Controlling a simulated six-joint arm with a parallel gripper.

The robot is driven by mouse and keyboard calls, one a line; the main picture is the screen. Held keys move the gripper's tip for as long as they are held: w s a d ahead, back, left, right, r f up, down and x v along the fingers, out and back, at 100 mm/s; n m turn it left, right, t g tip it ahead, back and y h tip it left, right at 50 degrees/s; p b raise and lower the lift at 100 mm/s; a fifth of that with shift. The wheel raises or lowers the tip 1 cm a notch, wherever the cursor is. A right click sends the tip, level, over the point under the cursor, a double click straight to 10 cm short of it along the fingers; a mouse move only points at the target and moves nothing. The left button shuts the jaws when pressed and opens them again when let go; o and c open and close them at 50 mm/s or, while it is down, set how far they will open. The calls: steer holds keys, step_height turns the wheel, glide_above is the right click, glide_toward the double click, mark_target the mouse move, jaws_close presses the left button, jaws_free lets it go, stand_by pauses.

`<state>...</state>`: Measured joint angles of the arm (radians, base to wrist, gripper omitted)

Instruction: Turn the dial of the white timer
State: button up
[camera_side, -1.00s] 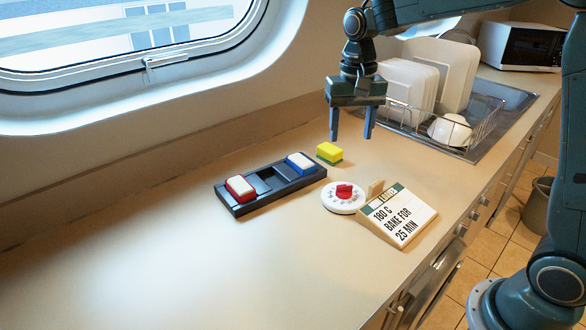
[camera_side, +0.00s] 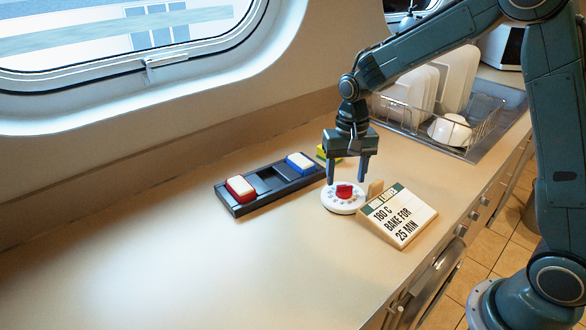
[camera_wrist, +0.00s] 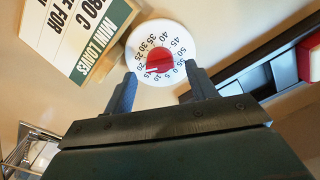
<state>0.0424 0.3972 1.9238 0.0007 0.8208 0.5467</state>
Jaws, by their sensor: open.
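The white timer (camera_side: 343,199) lies flat on the counter and has a red dial (camera_side: 345,191) at its centre. The timer also shows in the wrist view (camera_wrist: 176,37), with numbers around its face. The red dial (camera_wrist: 158,62) has a pointer that looks to be near 15. My gripper (camera_side: 347,182) is open and empty, pointing down just above the timer. In the wrist view my gripper's fingers (camera_wrist: 160,80) stand apart at the timer's near edge, on either side of the dial. I cannot tell the exact height of the fingertips above the dial.
A recipe sign (camera_side: 398,215) reading 180 C, bake for 25 min, stands close to the timer's right. A dark tray (camera_side: 250,204) with red and blue blocks lies to the left. A sponge (camera_side: 321,152) is behind. The front-left counter is clear.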

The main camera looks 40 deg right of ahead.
mark_target(344, 189)
steer(key=shift+f, duration=1.2)
steer(key=c, duration=1)
steer(key=shift+m, duration=2.1)
steer(key=o, duration=1)
